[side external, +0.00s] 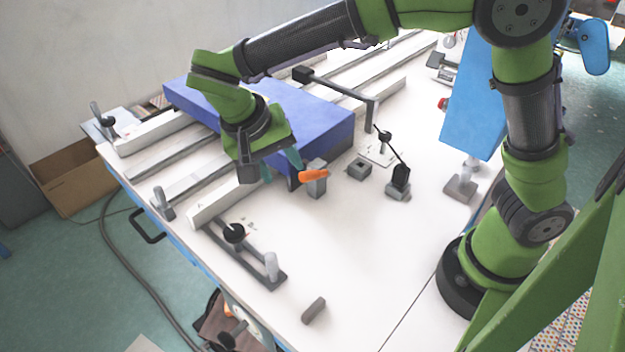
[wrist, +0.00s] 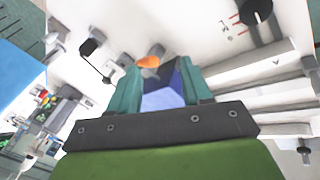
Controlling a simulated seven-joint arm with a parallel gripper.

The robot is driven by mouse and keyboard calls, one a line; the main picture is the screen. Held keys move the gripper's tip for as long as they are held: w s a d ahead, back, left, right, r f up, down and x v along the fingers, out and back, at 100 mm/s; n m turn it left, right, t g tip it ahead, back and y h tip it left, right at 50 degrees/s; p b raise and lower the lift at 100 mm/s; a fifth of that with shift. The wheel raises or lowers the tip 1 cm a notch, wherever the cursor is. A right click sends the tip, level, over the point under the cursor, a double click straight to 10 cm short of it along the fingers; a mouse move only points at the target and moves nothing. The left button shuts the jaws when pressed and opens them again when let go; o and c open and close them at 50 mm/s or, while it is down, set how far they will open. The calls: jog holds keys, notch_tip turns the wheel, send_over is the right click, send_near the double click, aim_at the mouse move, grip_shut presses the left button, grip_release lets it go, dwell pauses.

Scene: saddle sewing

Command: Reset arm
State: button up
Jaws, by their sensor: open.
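My gripper (side external: 281,167) is at the end of my green arm, low beside the front edge of the blue block (side external: 325,125). In the wrist view, the two teal fingers of my gripper (wrist: 160,88) stand apart with nothing held between them. The blue block also shows beyond and between the fingers in the wrist view (wrist: 162,99). A tool with an orange handle (side external: 313,175) sits in a grey holder (side external: 317,186) just right of the fingers. The orange handle also shows past the fingertips in the wrist view (wrist: 149,62).
White rails (side external: 225,203) lie across the table's left part. A black-knobbed fixture (side external: 235,233) is at the front, with a small grey cylinder (side external: 314,309) nearby. A thin black arm on a stand (side external: 398,190) and a blue panel (side external: 475,100) stand to the right. The front-right tabletop (side external: 375,260) is clear.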

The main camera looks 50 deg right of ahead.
jog(key=s+d+r+n+t+y, duration=0.2)
jog(key=s+d+r+t+y, duration=0.4)
jog(key=s+d, duration=0.5)
jog(key=shift+s+d+r+n+t+y, duration=0.3)
jog(key=shift+s+d+r+t+y, duration=0.1)
jog(key=shift+d+r+t, duration=0.5)
jog(key=shift+f, duration=0.15)
